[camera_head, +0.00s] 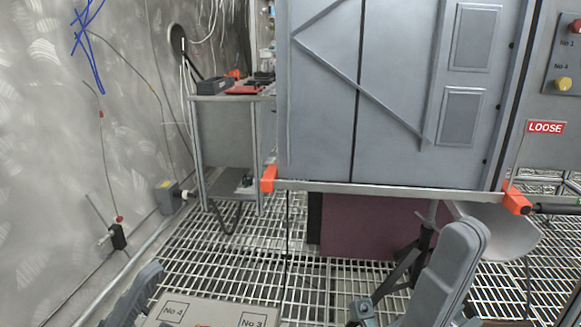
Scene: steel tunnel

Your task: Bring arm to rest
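My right arm (455,265) stands at the bottom right as a rounded grey link, upright and leaning slightly right. A small blue-grey part (362,312) with dark bars shows beside it at the bottom edge; it may belong to my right gripper, but its fingers cannot be made out. Nothing is visibly held. A dark grey part (135,297) at the bottom left may be of my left arm; no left gripper shows.
A grey cabinet (330,100) with orange lower corners fills the centre and right. A red LOOSE sign (545,127) and a button panel (565,60) are at right. A steel bench (225,135) stands behind left. Open grating (230,265) lies between wall and cabinet.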

